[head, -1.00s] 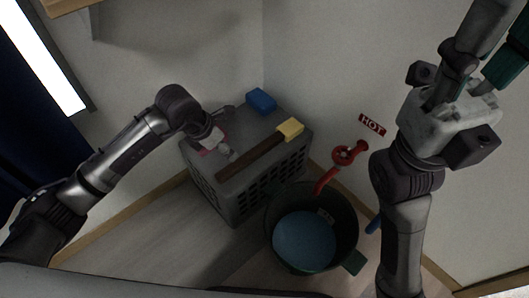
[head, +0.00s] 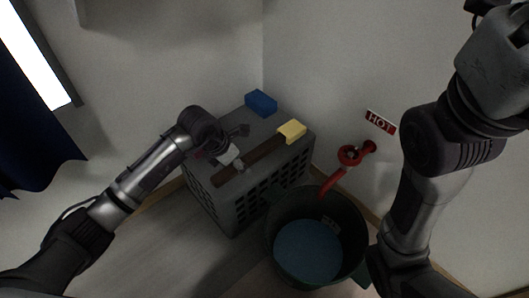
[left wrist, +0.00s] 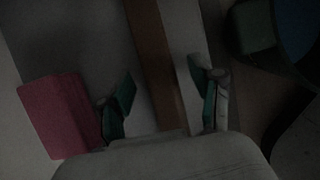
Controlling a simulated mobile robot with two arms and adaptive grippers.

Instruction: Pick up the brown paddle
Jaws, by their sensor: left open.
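The brown paddle (head: 262,151) lies flat across the top of the grey crate, a long narrow brown bar running from front left to back right. A yellow block (head: 291,131) sits at its far right end. My left gripper (head: 240,165) is over the paddle's left half in the head view and covers part of it. In the left wrist view the open fingers (left wrist: 162,80) stand either side of the brown bar (left wrist: 152,50), with nothing gripped. My right arm is at the right edge; its gripper is out of the picture.
The grey crate (head: 235,222) stands in the corner with a blue block (head: 261,103) on top. A pink block (left wrist: 62,115) is beside the left gripper. A green bucket (head: 352,222) holding blue stands right of the crate, below a red tap (head: 350,155) and HOT sign (head: 380,121).

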